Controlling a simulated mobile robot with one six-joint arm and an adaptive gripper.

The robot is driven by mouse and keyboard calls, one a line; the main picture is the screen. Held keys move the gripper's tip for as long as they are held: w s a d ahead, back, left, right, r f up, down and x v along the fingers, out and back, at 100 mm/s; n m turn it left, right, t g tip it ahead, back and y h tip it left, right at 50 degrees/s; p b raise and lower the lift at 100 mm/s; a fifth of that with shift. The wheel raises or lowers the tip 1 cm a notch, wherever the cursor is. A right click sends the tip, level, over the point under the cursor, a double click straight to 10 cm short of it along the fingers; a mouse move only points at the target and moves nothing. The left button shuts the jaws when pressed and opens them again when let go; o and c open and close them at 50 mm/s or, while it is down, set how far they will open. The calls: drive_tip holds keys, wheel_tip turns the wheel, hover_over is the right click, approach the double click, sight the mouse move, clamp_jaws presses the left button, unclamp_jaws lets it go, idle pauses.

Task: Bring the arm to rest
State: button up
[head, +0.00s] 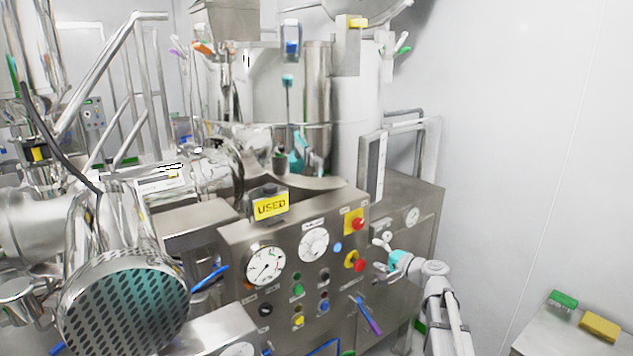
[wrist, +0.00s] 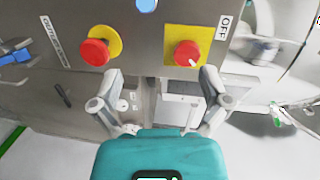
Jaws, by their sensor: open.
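My gripper (head: 380,256) stands in front of the steel control panel (head: 232,243), at its right side. The white arm (head: 440,300) comes up from the lower right. In the wrist view the two grey fingers of my gripper (wrist: 160,76) are spread apart with nothing between them. The teal gripper body (wrist: 160,156) fills the bottom middle. A red button on a round yellow plate (wrist: 94,52) and a red knob on a square yellow plate (wrist: 187,53), beside an OFF label, appear just beyond the fingertips. Whether the fingers touch the panel cannot be told.
The panel carries dials (head: 265,265), small buttons and a yellow USED sign (head: 271,206). A purple-and-blue handle (head: 368,315) sticks out below. A table (head: 540,335) with a green block (head: 563,299) and yellow block (head: 600,328) stands lower right. White wall bounds the right; open air lies between.

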drive_tip(key=s+a+f+n+g+h+b, duration=0.2)
drive_tip(key=s+a+f+n+g, duration=0.15)
drive_tip(key=s+f, duration=0.35)
drive_tip(key=s+a+f+n+g+h+b, duration=0.1)
drive_tip(key=s+a+f+n+g+b, duration=0.15)
drive_tip(key=s+a+f+g, duration=0.45)
drive_tip(key=s+d+f+n+g+h+b, duration=0.2)
drive_tip(key=s+d+f+h, duration=0.4)
drive_tip(key=s+f, duration=0.5)
drive_tip(key=shift+n+h+b, duration=0.7)
drive_tip(key=shift+b, duration=0.15)
drive_tip(key=shift+g, duration=0.25)
